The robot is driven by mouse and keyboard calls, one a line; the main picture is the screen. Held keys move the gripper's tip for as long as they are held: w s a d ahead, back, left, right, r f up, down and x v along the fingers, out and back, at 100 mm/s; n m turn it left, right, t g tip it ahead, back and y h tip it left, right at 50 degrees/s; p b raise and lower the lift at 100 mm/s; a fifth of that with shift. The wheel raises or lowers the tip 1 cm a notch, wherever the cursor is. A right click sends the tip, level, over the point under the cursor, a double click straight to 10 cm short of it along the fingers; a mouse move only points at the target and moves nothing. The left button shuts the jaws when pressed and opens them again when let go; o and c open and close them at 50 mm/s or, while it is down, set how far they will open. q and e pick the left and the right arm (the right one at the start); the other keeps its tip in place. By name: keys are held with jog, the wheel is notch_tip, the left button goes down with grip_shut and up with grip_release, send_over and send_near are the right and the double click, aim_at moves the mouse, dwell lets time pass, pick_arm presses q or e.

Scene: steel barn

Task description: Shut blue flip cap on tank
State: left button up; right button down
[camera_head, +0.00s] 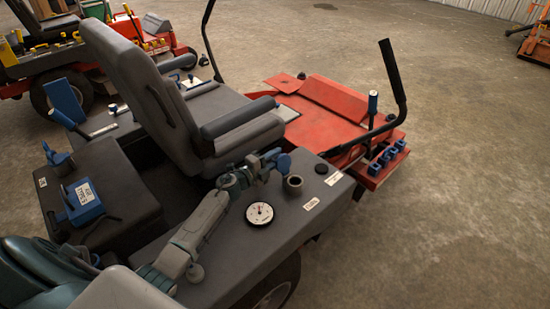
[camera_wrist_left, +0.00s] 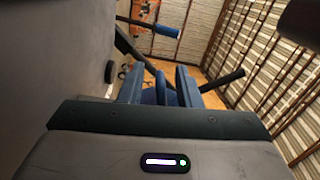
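The dark grey tank (camera_head: 315,222) with a round gauge lies along the near side of a red mower. Its short round filler neck (camera_head: 292,185) stands open at the top. The blue flip cap (camera_head: 284,162) is raised behind the neck, not lying over it. My left gripper (camera_head: 270,164) is at the cap, just left of the neck. In the left wrist view its two fingers (camera_wrist_left: 159,82) stand apart, with a blue part, seemingly the cap, between or beyond them. Contact cannot be told. My right gripper is not in view.
The grey seat (camera_head: 150,90) and its armrest (camera_head: 238,117) rise close behind my left arm. A black lever (camera_head: 392,75) stands to the right, by several blue knobs (camera_head: 385,158) on the red deck. Concrete floor (camera_head: 460,230) is free at right.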

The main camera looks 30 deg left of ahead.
pick_arm(q)
jog(key=shift+w, duration=0.1)
grip_shut()
